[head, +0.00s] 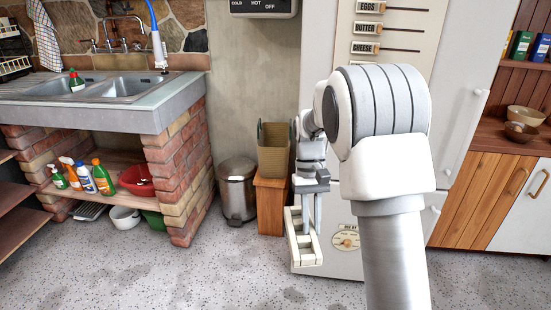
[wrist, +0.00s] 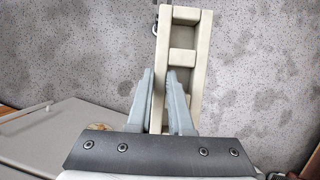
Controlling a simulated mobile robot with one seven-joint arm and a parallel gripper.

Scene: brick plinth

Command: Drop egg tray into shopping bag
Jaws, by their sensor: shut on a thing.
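The egg tray (head: 291,222) is a long beige tray with crosswise dividers. It hangs from my gripper (head: 310,208) in front of the white fridge, above the floor. In the wrist view the fingers of my gripper (wrist: 161,78) are shut on one long side wall of the egg tray (wrist: 204,50); its far end points away from the palm. The shopping bag (head: 274,160) is tan with dark handles and stands upright on a small wooden stand, left of and behind my gripper. The tray is apart from the bag and lower. The bag's inside is mostly hidden.
The wooden stand (head: 269,207) stands between a metal bin (head: 237,190) and the fridge (head: 345,215). A sink counter (head: 150,115) on a brick plinth (head: 180,180) is at the left. The speckled floor (head: 255,275) in front is clear.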

